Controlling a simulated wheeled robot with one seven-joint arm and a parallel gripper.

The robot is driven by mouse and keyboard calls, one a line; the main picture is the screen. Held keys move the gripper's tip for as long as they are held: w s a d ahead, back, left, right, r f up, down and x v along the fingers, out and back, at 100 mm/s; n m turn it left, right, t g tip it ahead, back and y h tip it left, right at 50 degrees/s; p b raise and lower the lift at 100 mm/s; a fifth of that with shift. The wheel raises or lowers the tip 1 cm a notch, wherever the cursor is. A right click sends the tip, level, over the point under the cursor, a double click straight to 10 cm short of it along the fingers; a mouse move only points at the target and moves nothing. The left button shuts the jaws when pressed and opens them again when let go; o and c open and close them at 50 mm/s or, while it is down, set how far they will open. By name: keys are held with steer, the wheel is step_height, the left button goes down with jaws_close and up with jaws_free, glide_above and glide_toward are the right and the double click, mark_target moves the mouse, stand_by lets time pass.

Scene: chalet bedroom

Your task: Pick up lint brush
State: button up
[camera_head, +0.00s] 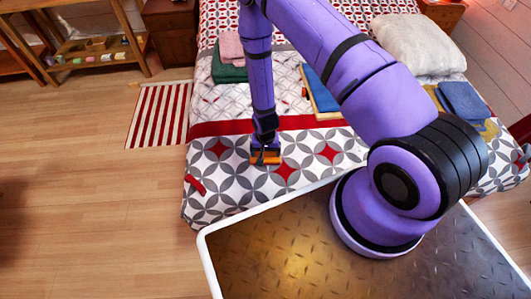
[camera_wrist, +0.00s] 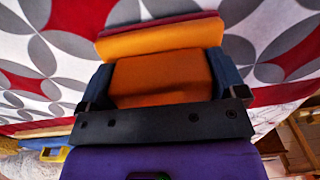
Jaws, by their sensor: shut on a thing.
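An orange block-like thing with a dark red far edge, which I take to be the lint brush (camera_head: 262,160), is at my gripper near the front of the patterned bed (camera_head: 225,198). In the wrist view the orange brush (camera_wrist: 160,78) fills the space between the two dark fingers of my gripper (camera_wrist: 162,85). My gripper is shut on it, one finger on each side. In the head view my gripper (camera_head: 265,150) points down and partly covers the brush. The brush is at or just above the bedspread; I cannot tell if it touches.
A small red thing (camera_head: 195,184) lies by the bed's left edge. A blue and tan book-like thing (camera_head: 320,92), folded pink (camera_head: 231,48) and green cloths (camera_head: 228,74), and a pale pillow (camera_head: 418,45) lie farther back. The wooden floor at left is mostly clear.

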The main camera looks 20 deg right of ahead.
steer(key=shift+r, duration=0.5)
steer(key=shift+s+d+r, duration=0.1)
steer(key=shift+s+r, duration=0.2)
steer(key=shift+r, duration=0.6)
steer(key=s+d+r, duration=0.1)
steer(key=s+d, duration=0.2)
steer(key=s, duration=1.2)
steer(key=shift+d+r, duration=0.15)
steer(key=shift+o, duration=0.7)
